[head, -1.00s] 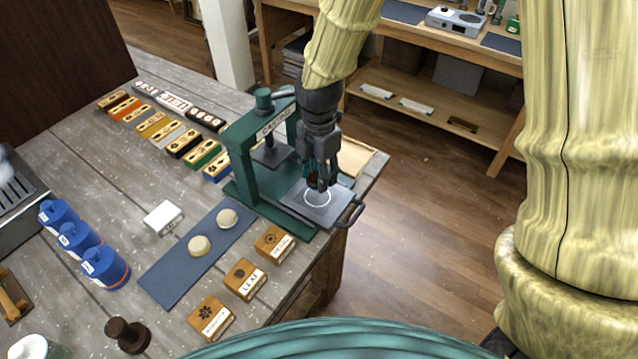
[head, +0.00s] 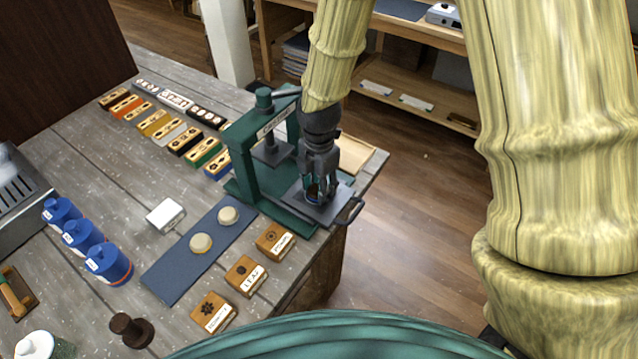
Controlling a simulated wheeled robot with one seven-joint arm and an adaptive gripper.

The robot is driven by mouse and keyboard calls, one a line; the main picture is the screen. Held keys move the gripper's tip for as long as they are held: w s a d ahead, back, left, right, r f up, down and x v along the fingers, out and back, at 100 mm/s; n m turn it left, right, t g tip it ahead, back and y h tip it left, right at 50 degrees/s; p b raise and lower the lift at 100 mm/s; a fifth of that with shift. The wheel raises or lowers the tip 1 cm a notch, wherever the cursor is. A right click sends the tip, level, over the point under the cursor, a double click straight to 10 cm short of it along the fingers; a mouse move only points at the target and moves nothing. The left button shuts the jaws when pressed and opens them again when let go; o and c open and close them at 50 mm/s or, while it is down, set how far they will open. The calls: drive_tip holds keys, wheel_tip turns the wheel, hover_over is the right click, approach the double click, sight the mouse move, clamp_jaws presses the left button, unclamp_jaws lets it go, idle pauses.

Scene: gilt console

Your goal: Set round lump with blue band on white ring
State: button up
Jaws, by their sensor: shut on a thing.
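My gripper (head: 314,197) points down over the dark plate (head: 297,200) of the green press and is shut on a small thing. A little of this round lump (head: 313,191), with a bluish band, shows between the fingers; the rest is hidden. It is low, at or just above the plate; I cannot tell whether it touches. The white ring on the plate is mostly covered by my gripper and the lump.
Two pale round lumps (head: 200,243) lie on a blue mat (head: 178,272). Wooden stamp blocks (head: 245,276) and blue canisters (head: 108,264) stand nearby.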

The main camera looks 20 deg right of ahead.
drive_tip(key=shift+f, duration=0.15)
drive_tip(key=o, duration=1.1)
drive_tip(key=shift+c, duration=0.2)
wheel_tip(320, 180, up, 12)
drive_tip(key=b, duration=0.3)
